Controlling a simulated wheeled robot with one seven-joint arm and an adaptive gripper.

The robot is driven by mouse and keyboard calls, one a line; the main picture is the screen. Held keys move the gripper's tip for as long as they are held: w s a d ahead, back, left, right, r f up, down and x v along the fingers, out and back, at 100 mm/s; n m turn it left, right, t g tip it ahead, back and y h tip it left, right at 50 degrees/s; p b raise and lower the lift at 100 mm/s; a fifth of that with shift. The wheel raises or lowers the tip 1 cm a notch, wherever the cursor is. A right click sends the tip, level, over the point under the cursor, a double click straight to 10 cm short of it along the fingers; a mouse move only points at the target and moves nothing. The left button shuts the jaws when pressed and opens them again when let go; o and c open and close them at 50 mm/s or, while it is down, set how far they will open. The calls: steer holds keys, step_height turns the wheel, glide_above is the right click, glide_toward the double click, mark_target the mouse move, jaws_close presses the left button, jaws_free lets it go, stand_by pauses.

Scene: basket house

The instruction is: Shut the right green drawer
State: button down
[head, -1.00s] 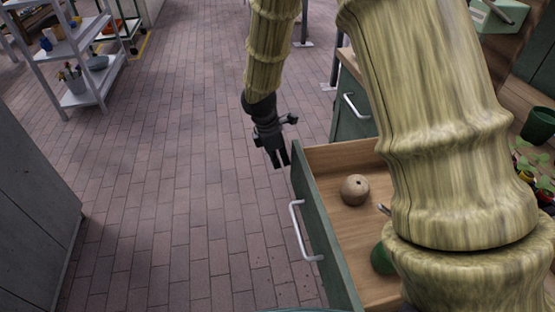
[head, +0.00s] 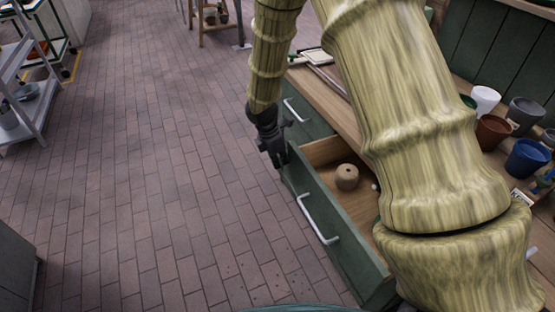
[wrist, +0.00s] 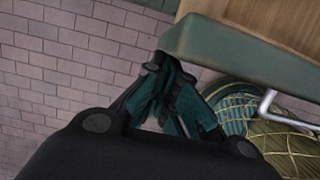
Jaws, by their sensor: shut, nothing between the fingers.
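The right green drawer (head: 345,235) stands open in the head view, with a white bar handle (head: 318,218) on its front. Inside it lies a round tan object (head: 346,177); my arm hides part of the interior. My gripper (head: 279,159) is shut and empty, pointing down at the far end of the drawer front. In the wrist view my gripper (wrist: 178,100) shows beside the green drawer front (wrist: 235,55), and the handle (wrist: 266,105) is to its right. I cannot tell whether the fingers touch the front.
Another green drawer (head: 305,122) beyond the open one is shut. The wooden worktop (head: 335,95) holds pots, including a blue pot (head: 526,158) and a white cup (head: 485,99). A grey shelf cart (head: 25,110) stands at the left. The brick floor (head: 150,190) between is clear.

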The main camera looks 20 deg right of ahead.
mark_target(315, 148)
steer(key=d+p, duration=0.3)
steer(key=d, duration=1)
steer(key=shift+d+p, duration=0.25)
steer(key=shift+p, duration=0.15)
steer(key=shift+a, duration=0.1)
